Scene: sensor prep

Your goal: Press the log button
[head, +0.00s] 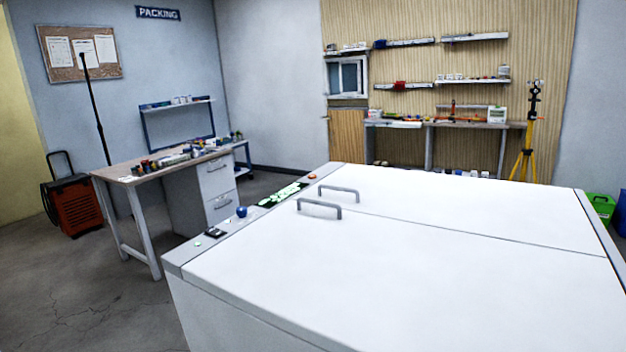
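A large white chest-like unit (420,250) with two grey lid handles fills the front right. A grey control strip (182,254) runs along its left edge. On the strip are a blue round knob or button (241,212), a small orange-red button (312,176), a dark panel with lit green marks (280,195) and a small black device (215,232). A tiny green spot (197,243) is near the front end. No label is readable, so I cannot tell which is the log button. My gripper is not in view.
A desk with drawers (212,180) and small items stands left of the unit. A red wheeled case (73,207) is at the far left. A workbench (470,125) and yellow tripod (527,150) stand at the back. Grey floor (75,290) is open at the front left.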

